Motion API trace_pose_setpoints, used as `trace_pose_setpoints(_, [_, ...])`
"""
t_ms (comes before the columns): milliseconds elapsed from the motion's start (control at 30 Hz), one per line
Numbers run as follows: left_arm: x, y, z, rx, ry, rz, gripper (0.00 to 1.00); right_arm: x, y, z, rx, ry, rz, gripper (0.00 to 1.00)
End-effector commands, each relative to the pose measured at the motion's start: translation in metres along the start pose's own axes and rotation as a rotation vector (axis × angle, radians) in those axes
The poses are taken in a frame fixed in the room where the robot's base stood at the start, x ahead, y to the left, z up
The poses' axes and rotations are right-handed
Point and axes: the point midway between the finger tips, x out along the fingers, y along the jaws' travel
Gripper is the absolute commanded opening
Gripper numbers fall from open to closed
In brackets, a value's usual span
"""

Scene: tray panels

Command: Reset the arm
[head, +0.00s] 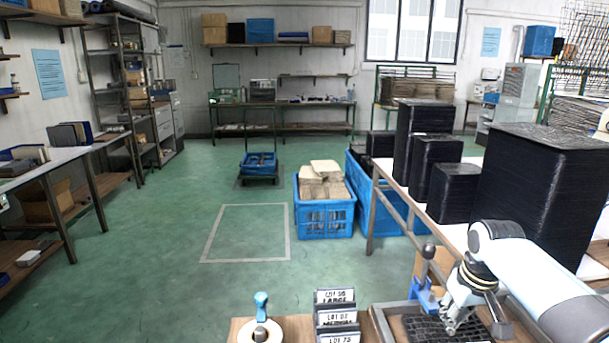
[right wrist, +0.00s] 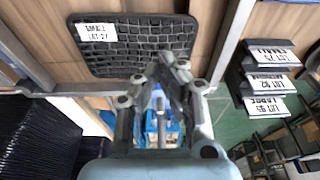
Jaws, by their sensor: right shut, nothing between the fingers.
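My right gripper (head: 452,318) is low at the right front in the head view, above a black grid tray panel (head: 425,330). In the right wrist view, my right gripper (right wrist: 172,62) has its fingertips together with nothing between them. The black tray panel (right wrist: 130,60) lies beyond the fingertips on a wooden surface and bears a white label (right wrist: 97,38). I cannot tell whether the fingertips touch the panel. My left gripper is in neither view.
Label holders (head: 336,312) and a blue-handled stamp (head: 261,305) stand at the front. Tall stacks of black panels (head: 540,190) crowd the table on the right. A blue crate (head: 324,218) of brown pieces stands on the floor. The green floor at centre left is clear.

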Motion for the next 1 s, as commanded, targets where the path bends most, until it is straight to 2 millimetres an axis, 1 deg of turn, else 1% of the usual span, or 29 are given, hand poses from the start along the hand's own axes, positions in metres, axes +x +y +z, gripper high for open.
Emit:
trace_pose_setpoints(167, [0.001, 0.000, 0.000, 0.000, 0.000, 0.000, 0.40, 0.002, 0.001, 0.004, 0.000, -0.004, 0.003, 0.00])
trace_pose_setpoints(267, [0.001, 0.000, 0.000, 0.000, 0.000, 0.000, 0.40, 0.004, 0.000, 0.018, -0.002, -0.003, 0.010, 0.00])
trace_pose_setpoints(367, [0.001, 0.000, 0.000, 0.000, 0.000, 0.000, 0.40, 0.004, -0.003, 0.050, -0.007, 0.005, 0.026, 0.00])
trace_pose_setpoints(467, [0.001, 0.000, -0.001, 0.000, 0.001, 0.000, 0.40, -0.006, -0.009, 0.097, -0.015, 0.018, 0.048, 0.00])
trace_pose_setpoints(500, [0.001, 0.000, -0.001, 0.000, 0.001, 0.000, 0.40, -0.013, -0.013, 0.117, -0.017, 0.024, 0.056, 0.00])
trace_pose_setpoints(567, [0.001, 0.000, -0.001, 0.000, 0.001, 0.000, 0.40, -0.027, -0.018, 0.147, -0.019, 0.035, 0.067, 0.00])
trace_pose_setpoints(600, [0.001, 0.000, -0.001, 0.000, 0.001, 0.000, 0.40, -0.038, -0.021, 0.165, -0.021, 0.042, 0.074, 0.00])
trace_pose_setpoints(700, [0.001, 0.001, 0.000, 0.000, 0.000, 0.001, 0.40, -0.062, -0.029, 0.200, -0.021, 0.057, 0.084, 0.00])
trace_pose_setpoints(800, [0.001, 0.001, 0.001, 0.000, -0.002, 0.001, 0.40, -0.085, -0.034, 0.226, -0.022, 0.069, 0.091, 0.00])
trace_pose_setpoints(1000, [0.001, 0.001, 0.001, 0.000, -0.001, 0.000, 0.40, -0.124, -0.043, 0.265, -0.019, 0.086, 0.099, 0.00])
